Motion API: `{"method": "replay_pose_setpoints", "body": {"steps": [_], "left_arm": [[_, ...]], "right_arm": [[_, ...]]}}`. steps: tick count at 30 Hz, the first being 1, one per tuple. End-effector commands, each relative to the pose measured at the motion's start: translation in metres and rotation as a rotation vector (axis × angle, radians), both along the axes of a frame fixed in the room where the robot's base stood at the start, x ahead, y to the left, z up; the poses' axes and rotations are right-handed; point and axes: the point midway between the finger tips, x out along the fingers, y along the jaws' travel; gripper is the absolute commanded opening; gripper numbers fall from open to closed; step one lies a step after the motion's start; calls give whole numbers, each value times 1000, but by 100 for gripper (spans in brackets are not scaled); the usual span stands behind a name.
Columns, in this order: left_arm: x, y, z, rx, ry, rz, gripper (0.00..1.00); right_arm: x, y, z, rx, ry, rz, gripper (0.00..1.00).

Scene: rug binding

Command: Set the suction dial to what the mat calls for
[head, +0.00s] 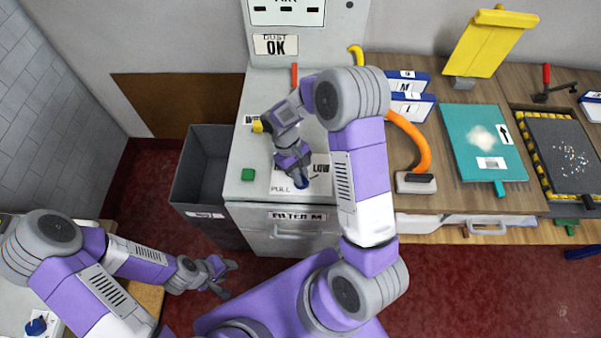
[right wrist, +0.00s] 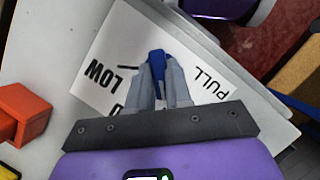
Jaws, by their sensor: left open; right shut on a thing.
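The suction dial is a blue knob (right wrist: 157,60) on a white plate (right wrist: 108,42) printed LOW and PULL, on top of the grey machine (head: 242,150). My right gripper (right wrist: 160,75) is shut on the knob from above; the head view also shows this gripper (head: 300,180) at the dial. A black mark lies beside LOW; other lettering is partly hidden by my fingers. A teal mat (head: 462,128) with a pale dusty patch, a white tag and a black arrow lies on the bench; the tag is too small to read. My left gripper (head: 224,278) is open and empty at the lower left.
A grey bin (head: 182,185) stands left of the machine. A green button (head: 248,174), an orange hose (head: 415,135), and a drawer labelled FILTER M (head: 297,216) are near. A dark speckled mat (head: 568,150) lies in a striped tray at right. A panel reads DUST OK (head: 275,45).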

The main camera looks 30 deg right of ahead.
Motion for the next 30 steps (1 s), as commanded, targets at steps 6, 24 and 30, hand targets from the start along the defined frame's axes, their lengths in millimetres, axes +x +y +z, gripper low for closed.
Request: {"method": "replay_pose_setpoints", "body": {"steps": [6, 24, 30], "left_arm": [[0, 0, 1, 0, 0, 0, 43], [0, 0, 1, 0, 0, 0, 43], [0, 0, 1, 0, 0, 0, 43]], "right_arm": [[0, 1, 0, -1, -1, 147, 0], [0, 1, 0, 1, -4, 273, 0], [0, 1, 0, 0, -3, 273, 0]]}}
